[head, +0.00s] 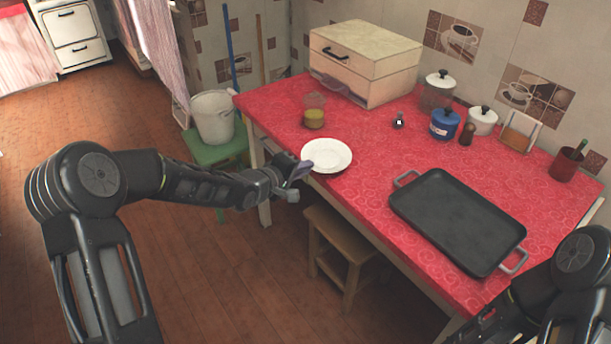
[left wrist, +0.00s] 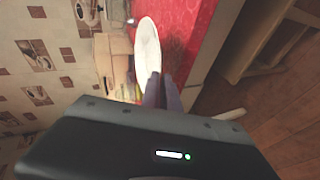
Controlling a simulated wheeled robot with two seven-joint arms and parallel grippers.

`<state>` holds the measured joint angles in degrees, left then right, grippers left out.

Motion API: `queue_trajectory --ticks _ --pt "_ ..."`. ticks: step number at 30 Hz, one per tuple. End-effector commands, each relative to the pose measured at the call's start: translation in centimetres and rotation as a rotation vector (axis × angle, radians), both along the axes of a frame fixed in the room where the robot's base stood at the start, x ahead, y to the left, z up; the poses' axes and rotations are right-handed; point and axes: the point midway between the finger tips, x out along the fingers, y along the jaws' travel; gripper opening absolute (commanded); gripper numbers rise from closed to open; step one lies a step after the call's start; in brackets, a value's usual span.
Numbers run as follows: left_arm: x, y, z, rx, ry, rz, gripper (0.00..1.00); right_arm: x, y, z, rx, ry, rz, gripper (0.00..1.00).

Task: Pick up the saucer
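The saucer (head: 327,154) is a round white plate at the near left edge of the red-covered table (head: 375,135). My left gripper (head: 301,170) is at its near left rim in the head view. In the left wrist view the saucer (left wrist: 148,47) shows at a slant beyond the two finger tips (left wrist: 160,80), which are close together on its rim. A dark patch like a shadow lies on the red cloth beside the saucer, and it looks clear of the cloth. The fingers hide part of the rim. My right arm shows at the lower right, with its fingers out of sight.
A black tray (head: 457,222) lies to the right on the table. A glass with yellow-green contents (head: 314,112) stands behind the saucer, before a drawer box (head: 365,60). Several jars stand at the back. A wooden stool (head: 340,250) is below the front edge.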

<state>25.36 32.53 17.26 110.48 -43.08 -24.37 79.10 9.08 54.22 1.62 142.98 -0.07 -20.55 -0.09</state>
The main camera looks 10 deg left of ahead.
Motion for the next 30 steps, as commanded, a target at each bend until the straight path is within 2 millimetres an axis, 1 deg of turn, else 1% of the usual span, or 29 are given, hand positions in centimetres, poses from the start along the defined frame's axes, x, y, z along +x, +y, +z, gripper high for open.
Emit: queue_trajectory --ticks 1,3,6,9,13,30 --pt "0.0 0.1 1.4 0.000 -0.005 0.003 0.00 0.0 0.0 0.2 0.000 0.000 0.000 0.77" --pt "0.0 0.1 2.8 0.000 -0.004 0.002 0.00 0.0 0.0 0.5 0.000 0.000 0.000 0.77" --pt "0.0 0.1 4.5 0.000 -0.004 0.002 0.00 0.0 0.0 0.8 0.000 0.000 0.000 0.77" --pt "0.0 0.1 5.6 -0.001 -0.001 0.002 0.00 0.0 0.0 1.0 0.000 0.000 -0.001 0.77" --pt "0.0 0.1 6.0 -0.001 0.000 0.001 0.00 0.0 0.0 1.0 0.000 0.000 -0.001 0.77" --pt "0.0 0.0 6.0 -0.001 -0.001 0.001 0.00 0.0 0.0 1.0 0.000 0.000 -0.001 0.77"
